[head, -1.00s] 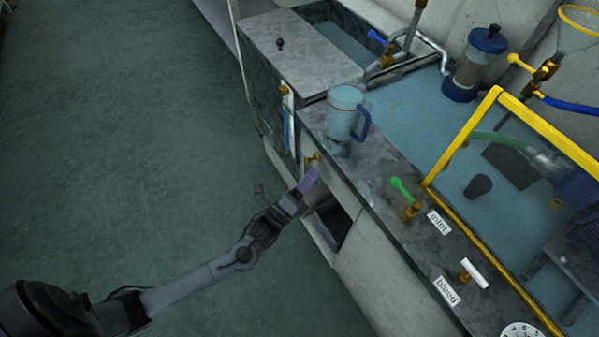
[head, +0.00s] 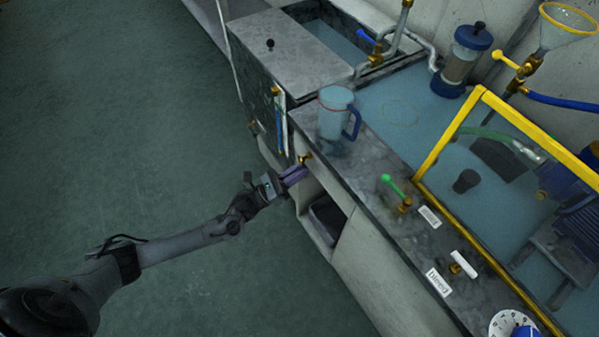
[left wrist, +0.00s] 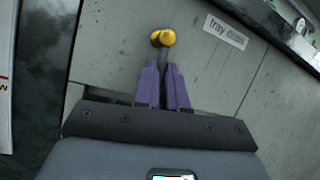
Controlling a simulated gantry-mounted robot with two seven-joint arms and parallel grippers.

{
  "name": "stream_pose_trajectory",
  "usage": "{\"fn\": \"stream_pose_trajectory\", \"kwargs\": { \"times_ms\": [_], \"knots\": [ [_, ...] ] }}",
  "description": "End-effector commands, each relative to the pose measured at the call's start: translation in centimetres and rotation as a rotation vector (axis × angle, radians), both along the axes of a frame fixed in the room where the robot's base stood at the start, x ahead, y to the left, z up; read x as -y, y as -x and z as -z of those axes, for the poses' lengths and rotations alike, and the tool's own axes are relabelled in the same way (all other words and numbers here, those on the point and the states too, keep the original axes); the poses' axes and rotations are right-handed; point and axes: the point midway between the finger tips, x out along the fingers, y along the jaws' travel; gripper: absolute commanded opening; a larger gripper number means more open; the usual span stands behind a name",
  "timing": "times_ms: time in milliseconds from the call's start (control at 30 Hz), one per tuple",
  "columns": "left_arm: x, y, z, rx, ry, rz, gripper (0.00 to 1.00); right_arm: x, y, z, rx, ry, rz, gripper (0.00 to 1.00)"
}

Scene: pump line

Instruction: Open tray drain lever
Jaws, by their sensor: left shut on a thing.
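The tray drain lever has a gold valve body (head: 304,158) on the front face of the counter. In the left wrist view its gold end (left wrist: 163,38) is at top centre, with a dark narrow handle (left wrist: 164,62) running down from it. My left gripper (head: 293,176) has purple fingers just below and left of the valve body in the head view. It is shut on the lever handle, between the fingers (left wrist: 165,88) in the left wrist view. The fingers hide the handle's lower part. A "tray drain" label (left wrist: 226,32) is to the right. My right gripper is not in view.
A blue-handled jug (head: 335,116) stands on the counter above the valve. A green lever (head: 391,185) is to its right. An open cabinet compartment (head: 326,218) lies below right. The yellow-framed guard (head: 452,131) is farther right. Open floor is left.

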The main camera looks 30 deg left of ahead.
Motion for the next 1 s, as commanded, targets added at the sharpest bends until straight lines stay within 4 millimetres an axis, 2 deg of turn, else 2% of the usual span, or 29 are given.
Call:
{"fn": "stream_pose_trajectory", "kwargs": {
  "times_ms": [300, 900, 933, 1000],
  "knots": [
    [-0.65, -0.31, -0.05, 0.063, -0.136, -0.001, 0.0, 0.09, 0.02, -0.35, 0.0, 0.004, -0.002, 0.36],
    [-0.77, -0.36, 0.06, 0.077, -0.171, -0.001, 0.0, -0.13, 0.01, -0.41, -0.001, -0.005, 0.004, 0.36],
    [-0.77, -0.36, 0.06, 0.076, -0.171, -0.002, 0.14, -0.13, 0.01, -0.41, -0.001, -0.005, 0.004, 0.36],
    [-0.77, -0.36, 0.06, 0.076, -0.171, -0.002, 0.24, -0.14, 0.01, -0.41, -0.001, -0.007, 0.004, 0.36]
  ]
}}
